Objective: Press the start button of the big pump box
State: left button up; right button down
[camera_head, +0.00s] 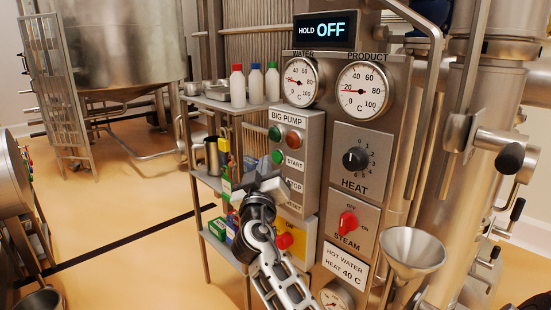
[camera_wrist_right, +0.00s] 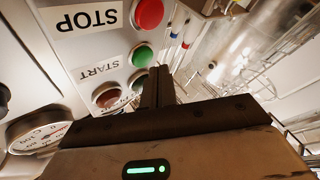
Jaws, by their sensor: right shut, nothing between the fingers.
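The big pump box (camera_head: 310,140) is a grey panel in the middle of the head view. Its green start button (camera_head: 277,157) sits left of the START label and shows clear of my gripper. My right gripper (camera_head: 262,182) is below that button, in front of the box's lower left, hiding the stop and reset buttons. In the wrist view the panel is upside down: the start button (camera_wrist_right: 142,55) is just above my shut, empty fingers (camera_wrist_right: 158,75), and the red stop button (camera_wrist_right: 148,13) is higher. I cannot tell any contact. My left gripper is not in view.
A green lamp (camera_head: 275,133) and a red-brown lamp (camera_head: 293,140) are above the start button. A shelf (camera_head: 215,101) with several bottles stands left of the box. The heat knob (camera_head: 354,159), red steam knob (camera_head: 348,222) and funnel (camera_head: 412,248) are to the right.

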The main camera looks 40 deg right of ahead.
jog(key=shift+d, duration=0.15)
dwell(0.4)
jog(key=shift+d, duration=0.3)
jog(key=shift+d+b, duration=0.4)
jog(key=shift+b, duration=0.05)
dwell(0.5)
dwell(0.4)
jog(key=shift+a+b, duration=0.4)
jog(key=shift+a, duration=0.4)
